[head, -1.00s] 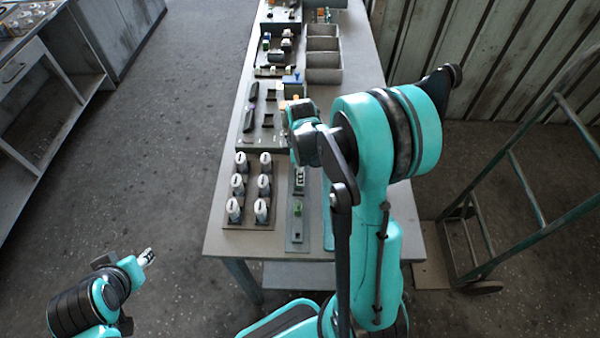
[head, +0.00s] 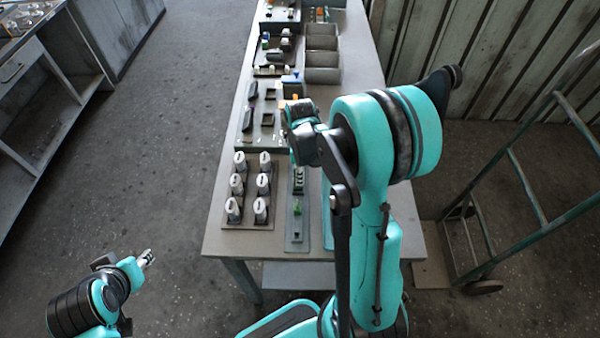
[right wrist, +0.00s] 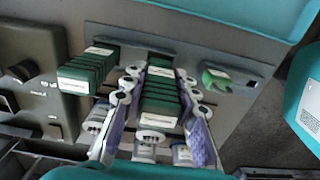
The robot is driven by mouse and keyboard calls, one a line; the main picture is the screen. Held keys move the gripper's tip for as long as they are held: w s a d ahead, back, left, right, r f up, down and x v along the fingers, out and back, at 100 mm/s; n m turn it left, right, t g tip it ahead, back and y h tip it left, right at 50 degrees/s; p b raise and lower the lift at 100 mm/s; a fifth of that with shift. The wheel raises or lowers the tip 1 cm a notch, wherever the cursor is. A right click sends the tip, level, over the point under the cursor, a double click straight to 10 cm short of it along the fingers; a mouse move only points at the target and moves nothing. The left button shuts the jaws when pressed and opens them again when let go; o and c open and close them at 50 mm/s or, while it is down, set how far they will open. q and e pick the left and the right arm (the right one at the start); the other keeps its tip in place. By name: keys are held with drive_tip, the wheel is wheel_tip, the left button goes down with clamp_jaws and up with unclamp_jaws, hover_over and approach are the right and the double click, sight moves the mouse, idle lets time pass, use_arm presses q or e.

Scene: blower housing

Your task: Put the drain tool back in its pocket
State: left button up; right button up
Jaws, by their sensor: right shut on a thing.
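In the right wrist view my right gripper (right wrist: 160,78) has its two purple-padded fingers on either side of a green ribbed piece (right wrist: 160,100) with white labels, and is shut on it. The piece is over or in a dark slot of a grey panel (right wrist: 225,105); I cannot tell which. I cannot tell for sure that it is the drain tool. In the head view my right gripper (head: 294,113) is partly hidden by its wrist, above the table's near half. My left gripper (head: 147,257) is off the table at lower left, its jaw state unclear.
A similar ribbed green block (right wrist: 88,70) stands left of the held piece, and a small green part (right wrist: 216,77) lies to the right. Several white cylinders stand on a brown tray (head: 248,222). Grey bins (head: 322,75) stand farther back. A hand truck (head: 520,190) is at right.

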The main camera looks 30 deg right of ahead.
drive_tip(key=shift+f+b, duration=1.25)
drive_tip(key=shift+f, duration=0.1)
drive_tip(key=o, duration=1)
drive_tip(key=shift+r, duration=0.1)
wheel_tip(320, 180, up, 12)
idle(0.4)
